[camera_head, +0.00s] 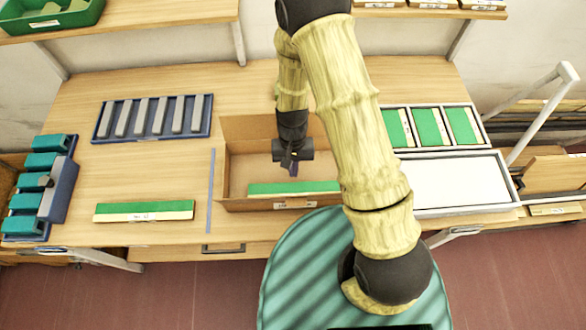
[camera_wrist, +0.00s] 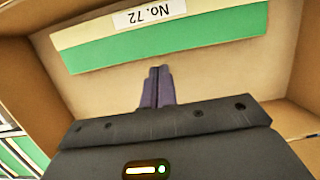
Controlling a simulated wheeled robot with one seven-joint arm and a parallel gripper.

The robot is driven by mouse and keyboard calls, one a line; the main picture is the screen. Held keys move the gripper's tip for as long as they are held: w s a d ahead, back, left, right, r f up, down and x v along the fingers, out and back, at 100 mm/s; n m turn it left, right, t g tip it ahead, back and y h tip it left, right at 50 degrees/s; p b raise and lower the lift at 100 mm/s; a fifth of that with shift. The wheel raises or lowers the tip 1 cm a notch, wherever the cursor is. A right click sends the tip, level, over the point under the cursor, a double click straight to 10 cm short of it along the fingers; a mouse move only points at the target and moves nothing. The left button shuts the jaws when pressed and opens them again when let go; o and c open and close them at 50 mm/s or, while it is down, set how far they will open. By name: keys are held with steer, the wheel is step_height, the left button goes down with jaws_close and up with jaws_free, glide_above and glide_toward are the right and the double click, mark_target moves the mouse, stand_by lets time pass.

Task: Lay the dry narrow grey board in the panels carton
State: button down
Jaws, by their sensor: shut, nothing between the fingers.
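The open brown carton (camera_head: 240,180) stands in the middle of the bench; its walls surround the wrist view (camera_wrist: 285,50). A narrow green-topped board (camera_head: 295,187) with a cream edge lies inside along its near wall. In the wrist view this board (camera_wrist: 200,35) carries a label, "No. 72". My gripper (camera_head: 291,168) is shut and empty, pointing down over the carton; its fingertips show together in the wrist view (camera_wrist: 158,72), apart from the board. Several grey bars (camera_head: 160,115) lie in a blue tray at the back left. I cannot tell whether any surface is dry.
Another narrow green board (camera_head: 145,210) lies left of the carton, beyond a thin blue-grey strip (camera_head: 211,190). A rack with teal blocks (camera_head: 60,190) stands far left. At right are a tray of green panels (camera_head: 430,128) and a white-surfaced tray (camera_head: 465,183). Shelves overhang the back.

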steer(key=p+v, duration=0.5)
steer(key=v, duration=0.3)
steer(key=shift+a, duration=0.15)
steer(key=s+d+r+t+b, duration=0.2)
steer(key=d+r, duration=0.5)
steer(key=r, duration=0.2)
steer(key=s+d+r+t+b, duration=0.2)
steer(key=d+r+t, duration=0.1)
steer(key=d+r, duration=0.5)
steer(key=shift+r+m, duration=0.3)
steer(key=shift+r, duration=0.35)
steer(key=shift+w+d, duration=0.1)
